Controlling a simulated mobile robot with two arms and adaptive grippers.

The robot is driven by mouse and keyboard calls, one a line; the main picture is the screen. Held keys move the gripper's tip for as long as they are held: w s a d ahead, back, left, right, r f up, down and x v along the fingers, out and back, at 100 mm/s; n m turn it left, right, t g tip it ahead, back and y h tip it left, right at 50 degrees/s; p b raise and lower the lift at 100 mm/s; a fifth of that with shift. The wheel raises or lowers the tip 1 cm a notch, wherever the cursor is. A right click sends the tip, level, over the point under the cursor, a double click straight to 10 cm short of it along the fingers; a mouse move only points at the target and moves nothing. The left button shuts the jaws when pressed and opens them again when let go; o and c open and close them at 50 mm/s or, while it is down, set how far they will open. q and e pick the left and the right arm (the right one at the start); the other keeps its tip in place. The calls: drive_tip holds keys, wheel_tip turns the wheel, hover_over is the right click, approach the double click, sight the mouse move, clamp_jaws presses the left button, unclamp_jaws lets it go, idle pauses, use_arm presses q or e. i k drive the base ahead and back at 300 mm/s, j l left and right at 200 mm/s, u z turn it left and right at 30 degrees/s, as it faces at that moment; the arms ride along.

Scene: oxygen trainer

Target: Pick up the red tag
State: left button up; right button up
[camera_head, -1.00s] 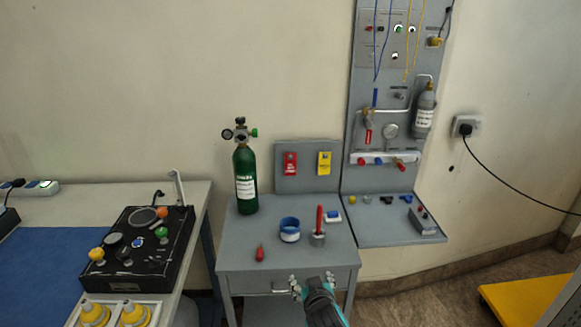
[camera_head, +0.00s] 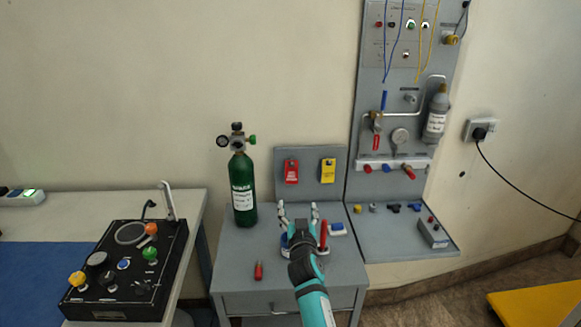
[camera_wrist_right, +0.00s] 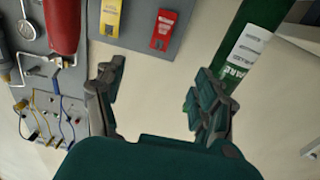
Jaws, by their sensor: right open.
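The red tag (camera_head: 291,171) hangs on the left side of the small grey back panel, with a yellow tag (camera_head: 328,170) to its right. In the right wrist view the red tag (camera_wrist_right: 164,29) shows at the top, beyond the fingertips and roughly between them. My right gripper (camera_head: 298,210) is open and empty, below and in front of the panel, apart from the tag. Its two fingers also show spread in the right wrist view (camera_wrist_right: 160,88). My left gripper is not in view.
A green gas cylinder (camera_head: 242,187) stands left of the panel. A red-handled tool (camera_head: 323,233) and a blue-white roll, mostly hidden by my gripper, stand on the grey cart (camera_head: 235,268). A small red item (camera_head: 258,271) lies at front left. A tall instrument board (camera_head: 356,120) rises at right.

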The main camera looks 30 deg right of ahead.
sight(292, 173)
drive_tip(key=i+l, duration=0.7)
drive_tip(key=l, duration=0.15)
drive_tip(key=j+u, duration=0.05)
